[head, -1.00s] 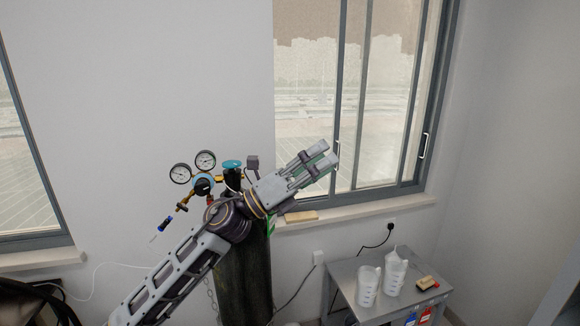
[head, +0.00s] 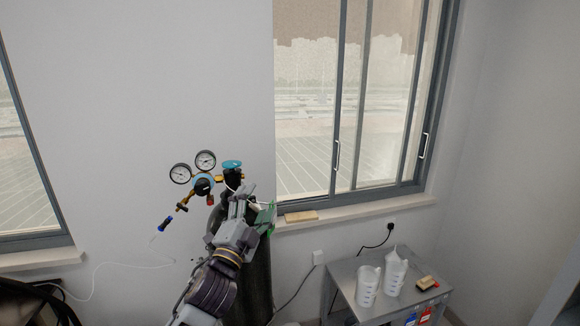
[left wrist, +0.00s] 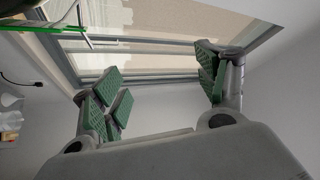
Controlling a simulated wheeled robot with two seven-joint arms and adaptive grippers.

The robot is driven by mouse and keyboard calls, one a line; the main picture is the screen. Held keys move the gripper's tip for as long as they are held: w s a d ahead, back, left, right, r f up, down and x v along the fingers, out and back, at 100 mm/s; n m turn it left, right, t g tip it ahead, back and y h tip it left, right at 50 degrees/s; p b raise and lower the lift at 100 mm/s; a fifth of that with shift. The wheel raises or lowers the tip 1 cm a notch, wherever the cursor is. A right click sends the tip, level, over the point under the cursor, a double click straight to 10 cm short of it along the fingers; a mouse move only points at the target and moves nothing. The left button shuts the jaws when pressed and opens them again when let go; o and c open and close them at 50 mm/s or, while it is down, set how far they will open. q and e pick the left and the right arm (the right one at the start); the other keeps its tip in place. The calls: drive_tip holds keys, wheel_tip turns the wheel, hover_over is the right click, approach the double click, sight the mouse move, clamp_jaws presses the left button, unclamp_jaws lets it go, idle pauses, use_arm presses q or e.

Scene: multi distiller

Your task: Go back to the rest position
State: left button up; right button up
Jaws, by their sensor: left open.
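My left gripper (head: 240,206) is in front of the upper part of a dark gas cylinder (head: 258,285) in the head view. In the left wrist view my left gripper (left wrist: 160,92) has its green-padded fingers wide apart, with nothing between them. My right gripper is in neither view. The cylinder carries a blue-topped valve (head: 232,165) and a regulator with two round gauges (head: 205,160). The arm hides part of the cylinder.
A small grey table (head: 345,277) at the lower right holds two white plastic jugs (head: 367,286) and a small brownish item (head: 427,284). A window (head: 305,120) with a sill is behind. A thin hose (head: 120,265) hangs left of the cylinder.

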use_arm(q)
drive_tip(key=s+a+f+n+g+y, duration=0.2)
drive_tip(key=a+f+n+g, duration=0.1)
drive_tip(key=f, duration=0.5)
drive_tip(key=s+a+f+n+g+y, duration=0.2)
drive_tip(key=s+a+f+n, duration=0.1)
drive_tip(key=f, duration=0.4)
drive_tip(key=s+a+f+n+g+y, duration=0.2)
drive_tip(key=a+f+n+g, duration=0.15)
drive_tip(key=f, duration=0.45)
drive_tip(key=s+a+f+n+g, duration=0.2)
drive_tip(key=s+f+g, duration=0.3)
drive_tip(key=s+f, duration=0.45)
drive_tip(key=s+a+f+n+g, duration=0.2)
drive_tip(key=s+f+n+g, duration=0.3)
drive_tip(key=s, duration=0.8)
wheel_tip(320, 180, down, 34)
drive_tip(key=s+m, duration=0.2)
drive_tip(key=s, duration=0.1)
drive_tip(key=s+a+f, duration=0.2)
drive_tip(key=s+f, duration=0.8)
drive_tip(key=s, duration=0.1)
drive_tip(key=s+a+f+g, duration=0.1)
drive_tip(key=s+a+f, duration=0.1)
drive_tip(key=s+f, duration=0.7)
drive_tip(key=shift+s+f, duration=0.35)
drive_tip(key=shift+s, duration=0.7)
